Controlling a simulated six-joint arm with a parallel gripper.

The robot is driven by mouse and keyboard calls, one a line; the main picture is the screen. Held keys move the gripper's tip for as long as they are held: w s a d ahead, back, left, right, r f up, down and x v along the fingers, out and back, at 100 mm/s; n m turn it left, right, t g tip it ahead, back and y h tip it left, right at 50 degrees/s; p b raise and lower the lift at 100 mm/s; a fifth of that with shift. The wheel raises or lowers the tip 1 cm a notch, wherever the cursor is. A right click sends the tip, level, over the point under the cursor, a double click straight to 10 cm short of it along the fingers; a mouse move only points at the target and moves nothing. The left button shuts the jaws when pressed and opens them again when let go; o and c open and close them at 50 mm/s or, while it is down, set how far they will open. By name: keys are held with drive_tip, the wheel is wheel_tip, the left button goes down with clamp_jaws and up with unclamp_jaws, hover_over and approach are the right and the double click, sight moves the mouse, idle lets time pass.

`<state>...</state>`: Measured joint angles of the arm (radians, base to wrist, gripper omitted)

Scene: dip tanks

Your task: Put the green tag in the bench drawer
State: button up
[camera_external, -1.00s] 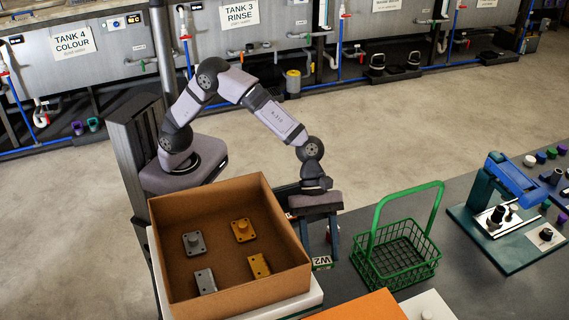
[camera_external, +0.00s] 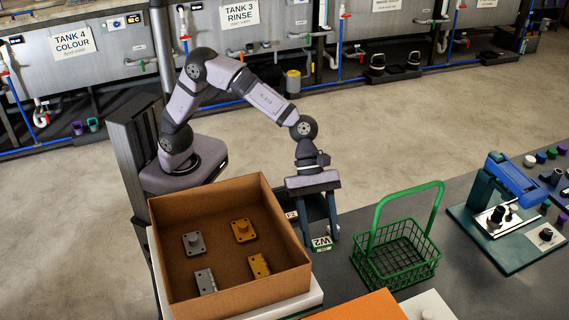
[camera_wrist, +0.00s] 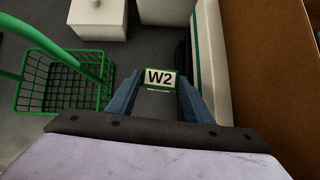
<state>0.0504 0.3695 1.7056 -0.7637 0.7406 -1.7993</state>
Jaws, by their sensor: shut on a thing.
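My gripper (camera_external: 318,228) is shut on a small tag (camera_external: 321,243) marked W2, held just right of the cardboard box. In the wrist view the tag (camera_wrist: 160,78) has a white face, black lettering and a thin green edge, and sits between the blue fingertips (camera_wrist: 158,92). A dark, low open-topped thing (camera_external: 318,208) lies behind the gripper, partly hidden by it; I cannot tell if it is the bench drawer.
The cardboard box (camera_external: 290,276) with several metal parts stands close at left. A green wire basket (camera_external: 400,278) with a tall handle stands at right, and a blue-and-teal press (camera_external: 514,185) is farther right. Bare bench lies between basket and press.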

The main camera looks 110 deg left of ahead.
drive_tip(key=s+a+f+n+t+y, duration=0.1)
drive_tip(key=s+a+f+n+y, duration=0.1)
drive_tip(key=s+a, duration=0.5)
drive_tip(key=s+a+f+n+t+y, duration=0.1)
drive_tip(key=s+a+f+n, duration=0.3)
drive_tip(key=s+a+f, duration=0.2)
drive_tip(key=shift+s+a+f+n+y, duration=0.15)
drive_tip(key=shift+s+a+n+y, duration=0.25)
drive_tip(key=shift+s+a, duration=0.3)
wheel_tip(320, 180, up, 9)
drive_tip(key=m+g+h, duration=0.3)
drive_tip(key=m+h, duration=0.1)
drive_tip(key=m, duration=0.4)
hover_over(318, 279)
drive_tip(key=d, duration=0.3)
drive_tip(key=shift+w+a+f, duration=0.1)
drive_tip(key=shift+w+f, duration=0.05)
drive_tip(key=shift+w, duration=0.2)
wheel_tip(318, 279, down, 18)
drive_tip(key=shift+r, duration=0.2)
